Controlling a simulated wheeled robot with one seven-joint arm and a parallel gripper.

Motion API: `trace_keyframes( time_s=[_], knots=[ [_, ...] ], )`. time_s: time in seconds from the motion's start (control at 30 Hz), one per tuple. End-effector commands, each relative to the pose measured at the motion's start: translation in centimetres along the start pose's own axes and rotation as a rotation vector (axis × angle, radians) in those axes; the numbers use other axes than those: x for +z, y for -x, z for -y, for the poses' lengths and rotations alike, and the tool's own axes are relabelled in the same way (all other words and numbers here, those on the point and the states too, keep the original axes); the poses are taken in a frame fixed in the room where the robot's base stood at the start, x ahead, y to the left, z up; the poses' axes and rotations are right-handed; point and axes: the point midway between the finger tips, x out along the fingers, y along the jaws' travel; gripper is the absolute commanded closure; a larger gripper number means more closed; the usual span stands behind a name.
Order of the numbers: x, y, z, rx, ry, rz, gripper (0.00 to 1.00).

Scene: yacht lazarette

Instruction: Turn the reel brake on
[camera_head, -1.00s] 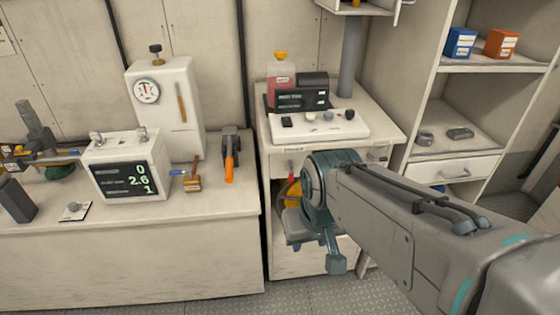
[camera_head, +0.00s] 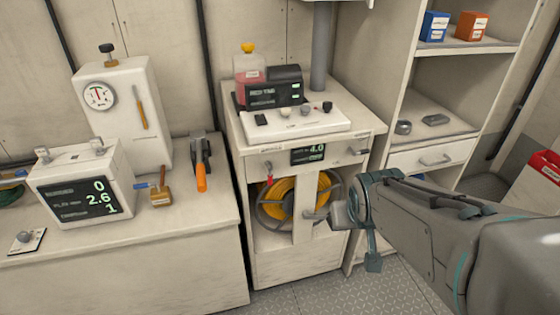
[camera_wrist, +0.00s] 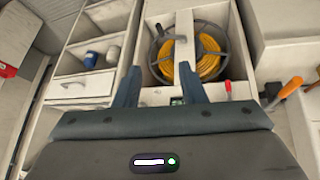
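The reel (camera_head: 274,201) with a yellow hose sits in the open front of the white cabinet, behind an upright post. It also shows in the wrist view (camera_wrist: 207,60). A small red-handled lever (camera_head: 269,172) is at the upper left of the reel opening; a red handle also shows in the wrist view (camera_wrist: 228,88). Which part is the brake is not labelled legibly. A grey crank-like handle (camera_head: 316,213) sticks out from the post. My gripper (camera_wrist: 160,76) is open and empty, to the right of the reel in the head view. Its fingertips are unclear there.
A small display (camera_head: 308,154) is on the cabinet front, and a white control panel (camera_head: 295,122) lies on top. The bench (camera_head: 190,230) on the left holds a readout box (camera_head: 82,185) and an orange-handled tool (camera_head: 201,170). Shelves (camera_head: 432,128) stand to the right.

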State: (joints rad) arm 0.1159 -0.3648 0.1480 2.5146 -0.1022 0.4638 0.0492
Motion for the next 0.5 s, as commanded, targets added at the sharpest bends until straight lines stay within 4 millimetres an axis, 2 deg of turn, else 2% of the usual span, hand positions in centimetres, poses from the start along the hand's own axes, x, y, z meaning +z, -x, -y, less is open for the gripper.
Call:
trace_keyframes(
  time_s=[0.03, 0.2, 0.4, 0.5],
  knots=[
    [0.0, -3.4, 0.3, 0.007, 0.019, -0.054, 0.63],
    [-2.7, -9.3, 2.1, -0.014, 0.095, -0.273, 0.63],
    [-5.0, -14.6, 5.7, -0.122, 0.160, -0.537, 0.63],
    [-5.7, -16.3, 7.8, -0.202, 0.173, -0.672, 0.63]
  ],
)
